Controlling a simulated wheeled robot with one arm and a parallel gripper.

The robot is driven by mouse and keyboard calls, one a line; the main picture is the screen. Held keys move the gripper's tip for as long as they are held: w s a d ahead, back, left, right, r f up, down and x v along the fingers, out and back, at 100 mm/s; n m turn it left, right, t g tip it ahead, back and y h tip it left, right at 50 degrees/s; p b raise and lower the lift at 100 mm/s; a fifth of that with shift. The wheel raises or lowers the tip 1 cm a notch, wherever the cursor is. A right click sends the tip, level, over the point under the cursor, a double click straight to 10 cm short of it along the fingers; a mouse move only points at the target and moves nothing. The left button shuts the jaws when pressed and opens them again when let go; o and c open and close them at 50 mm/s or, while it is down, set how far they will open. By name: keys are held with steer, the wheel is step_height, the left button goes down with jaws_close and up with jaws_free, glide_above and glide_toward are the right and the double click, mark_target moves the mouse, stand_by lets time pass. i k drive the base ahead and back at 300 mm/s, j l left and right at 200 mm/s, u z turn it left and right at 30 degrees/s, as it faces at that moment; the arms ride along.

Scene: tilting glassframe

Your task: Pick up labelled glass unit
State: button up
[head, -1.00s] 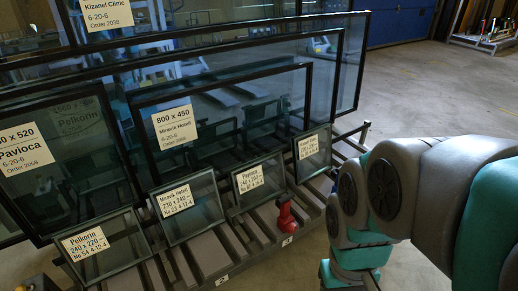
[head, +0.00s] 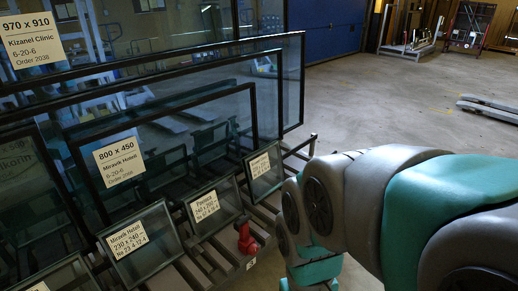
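Several labelled glass units lean on a slatted rack in the head view. In the front row are a small unit labelled Miravik Hotell 230 x 240 (head: 158,254), a Pavioca unit (head: 226,207) and a small unit at the right end (head: 264,171) with a label too small to read. Another small unit (head: 68,278) is cut off at the lower left. Behind them stand the 800 x 450 Miravik Hotell unit (head: 192,135) and the larger 970 x 910 Kizanel Clinic unit (head: 293,85). My arm is at the right; my gripper is not in the frame.
A red object (head: 246,238) sits at the rack's front edge, below the Pavioca unit. Rack slats (head: 215,258) show between the small units. Open floor (head: 400,105) lies to the right, with pallet forks (head: 490,107) and a trolley (head: 408,48) farther back.

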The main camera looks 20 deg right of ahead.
mark_target(209, 209)
steer(key=i+z, duration=0.15)
steer(key=i, duration=0.7)
steer(key=j, duration=0.1)
